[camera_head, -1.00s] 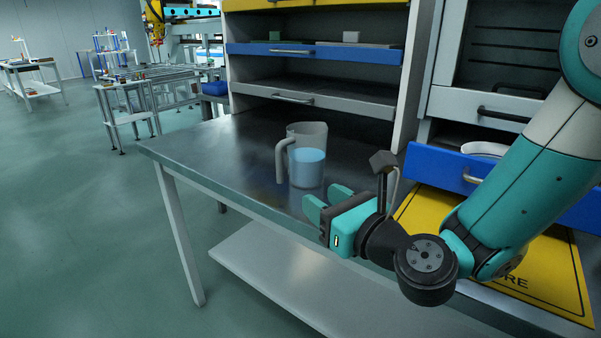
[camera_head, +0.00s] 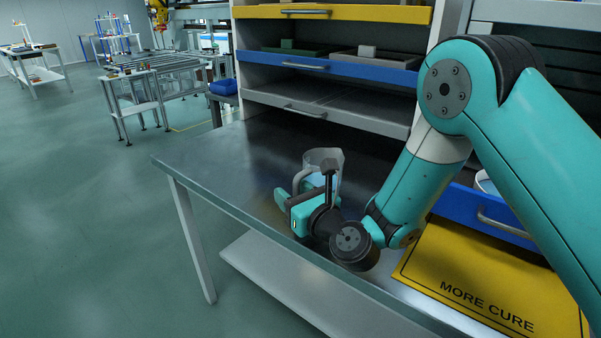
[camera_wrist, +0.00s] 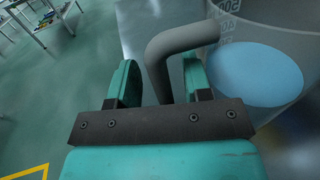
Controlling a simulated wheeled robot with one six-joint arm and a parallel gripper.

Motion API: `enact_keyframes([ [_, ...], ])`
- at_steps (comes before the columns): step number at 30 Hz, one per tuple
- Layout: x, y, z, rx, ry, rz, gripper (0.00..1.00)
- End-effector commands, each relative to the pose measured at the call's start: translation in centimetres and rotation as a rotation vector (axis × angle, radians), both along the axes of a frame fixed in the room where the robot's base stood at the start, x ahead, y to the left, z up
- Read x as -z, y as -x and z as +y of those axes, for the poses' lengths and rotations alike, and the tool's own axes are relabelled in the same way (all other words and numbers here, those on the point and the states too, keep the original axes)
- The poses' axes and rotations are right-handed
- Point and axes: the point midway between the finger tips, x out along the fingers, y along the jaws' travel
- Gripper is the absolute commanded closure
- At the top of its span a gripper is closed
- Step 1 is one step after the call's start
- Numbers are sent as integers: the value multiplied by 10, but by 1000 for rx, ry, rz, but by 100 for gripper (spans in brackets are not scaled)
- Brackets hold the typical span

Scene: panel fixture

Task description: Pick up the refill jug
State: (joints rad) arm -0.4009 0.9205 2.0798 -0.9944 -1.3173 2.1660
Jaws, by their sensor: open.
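The refill jug (camera_head: 322,160) is a clear grey vessel with a grey handle and blue liquid inside. It stands upright on the metal table (camera_head: 225,160), partly hidden behind my wrist in the head view. In the wrist view the jug (camera_wrist: 262,75) fills the upper right, and its handle (camera_wrist: 165,58) reaches down between my fingers. My gripper (camera_wrist: 160,85) is open, with one teal finger on each side of the handle. A gap shows between the left finger and the handle; the right finger lies between the handle and the jug's body. My gripper (camera_head: 284,205) also shows in the head view.
A shelf unit with a yellow drawer (camera_head: 350,13) and a blue drawer (camera_head: 340,66) stands behind the table. A yellow "MORE CURE" panel (camera_head: 500,275) lies to the right. The table's left part is clear.

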Motion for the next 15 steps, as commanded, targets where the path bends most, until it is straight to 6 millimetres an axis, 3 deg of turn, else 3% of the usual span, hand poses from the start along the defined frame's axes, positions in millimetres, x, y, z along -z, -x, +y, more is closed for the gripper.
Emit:
enact_keyframes([
  [10,0,-4,5,3,-1,0,55],
  [15,0,-4,7,-1,-1,1,92],
])
